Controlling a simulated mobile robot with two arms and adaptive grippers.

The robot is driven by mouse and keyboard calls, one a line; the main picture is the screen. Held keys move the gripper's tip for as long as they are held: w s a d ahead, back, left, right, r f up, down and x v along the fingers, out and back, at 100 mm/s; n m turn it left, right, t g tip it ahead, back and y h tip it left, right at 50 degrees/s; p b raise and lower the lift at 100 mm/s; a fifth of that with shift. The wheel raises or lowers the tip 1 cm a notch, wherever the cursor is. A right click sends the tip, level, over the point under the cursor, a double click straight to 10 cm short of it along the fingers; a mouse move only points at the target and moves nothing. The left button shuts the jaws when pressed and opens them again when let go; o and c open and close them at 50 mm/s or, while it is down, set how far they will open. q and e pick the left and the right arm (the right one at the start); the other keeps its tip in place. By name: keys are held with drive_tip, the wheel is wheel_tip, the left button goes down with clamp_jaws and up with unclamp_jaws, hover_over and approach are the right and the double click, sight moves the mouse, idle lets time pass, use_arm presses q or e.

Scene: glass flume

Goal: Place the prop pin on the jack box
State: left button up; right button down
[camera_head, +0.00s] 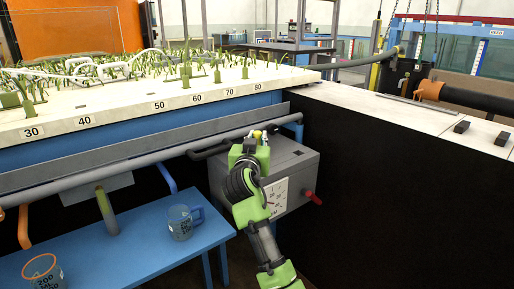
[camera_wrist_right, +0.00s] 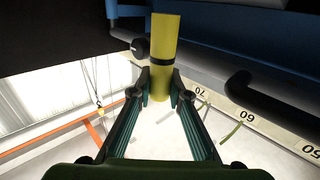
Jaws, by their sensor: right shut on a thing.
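The jack box (camera_head: 296,158) is a grey box with a white dial on its front and a red-knobbed crank on its right side. It stands below the flume's near edge. My right gripper (camera_head: 256,141) is in front of and above the box's top, hiding part of it. In the right wrist view the right gripper (camera_wrist_right: 160,88) is shut on the prop pin (camera_wrist_right: 164,38), a yellow cylinder with a dark band. Only a small yellow bit of the pin shows in the head view. I cannot tell whether the pin touches the box. My left gripper is not in view.
A grey pipe (camera_head: 150,157) runs along the flume bed's front, close to the gripper. A blue bench (camera_head: 130,245) at lower left carries a measuring jug (camera_head: 181,222) and another container (camera_head: 45,275). A black-sided counter (camera_head: 400,180) stands to the right.

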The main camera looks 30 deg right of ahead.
drive_tip(key=shift+f, duration=1.1)
drive_tip(key=shift+f+b, duration=0.2)
drive_tip(key=shift+b, duration=0.1)
drive_tip(key=c, duration=1.9)
unclamp_jaws()
drive_tip(key=shift+r, duration=0.1)
